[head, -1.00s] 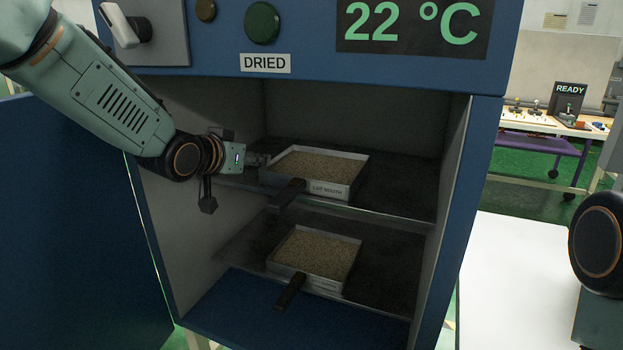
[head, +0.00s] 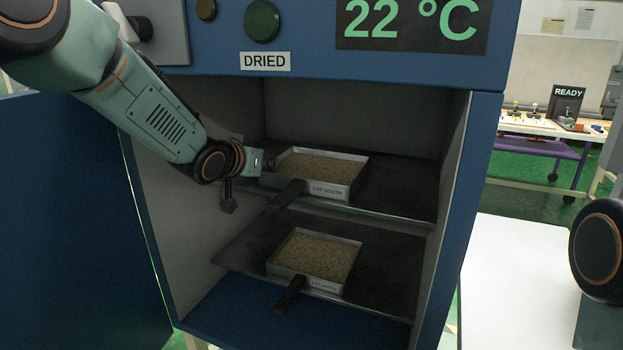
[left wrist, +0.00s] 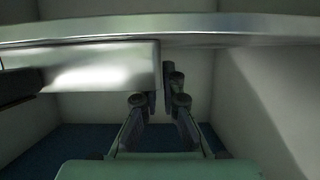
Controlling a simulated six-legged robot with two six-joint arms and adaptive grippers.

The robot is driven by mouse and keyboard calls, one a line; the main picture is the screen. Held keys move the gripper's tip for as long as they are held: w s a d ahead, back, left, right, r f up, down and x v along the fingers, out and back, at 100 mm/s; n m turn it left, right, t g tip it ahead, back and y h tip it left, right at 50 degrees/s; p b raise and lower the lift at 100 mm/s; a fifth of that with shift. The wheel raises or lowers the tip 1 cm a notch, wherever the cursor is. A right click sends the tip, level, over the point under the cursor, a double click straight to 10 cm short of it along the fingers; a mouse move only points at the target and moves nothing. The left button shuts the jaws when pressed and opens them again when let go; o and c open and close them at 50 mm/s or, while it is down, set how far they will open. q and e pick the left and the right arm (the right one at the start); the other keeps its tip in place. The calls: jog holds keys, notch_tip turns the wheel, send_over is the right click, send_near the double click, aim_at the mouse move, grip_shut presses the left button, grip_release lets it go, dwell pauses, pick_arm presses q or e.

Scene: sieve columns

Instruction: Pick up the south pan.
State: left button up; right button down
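The south pan (head: 318,173) is a shallow pale square tray of brown grain on the upper shelf of the blue cabinet. Its front label appears to read LOT SOUTH, and a dark handle (head: 287,194) sticks out from its front. My left gripper (head: 270,165) is at the pan's left side, its tips close against that wall; contact is unclear. In the left wrist view, the fingers (left wrist: 166,92) are beside the end of a pale metal wall (left wrist: 100,68), probably the pan's. How far the fingers are apart is unclear. My right gripper is out of the head view.
A second grain pan (head: 316,258) with a dark handle sits on the lower shelf (head: 395,265). The cabinet's right wall (head: 452,175) and the left door (head: 75,220) bound the opening. The upper shelf right of the pan is clear. A white tabletop (head: 512,280) stands at right.

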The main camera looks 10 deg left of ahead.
pick_arm(q)
grip_shut()
jog(key=r+p, duration=0.1)
jog(key=r, duration=0.1)
jog(key=r+p, duration=0.1)
jog(key=r, duration=0.2)
jog(key=r+p, duration=0.1)
jog(key=r, duration=0.2)
jog(key=shift+s+p, duration=0.35)
jog(key=s+a+p, duration=0.2)
jog(key=s, duration=0.7)
jog(key=s+a+p, duration=0.2)
jog(key=s, duration=0.7)
jog(key=shift+s+f, duration=0.35)
jog(key=shift+f, duration=0.1)
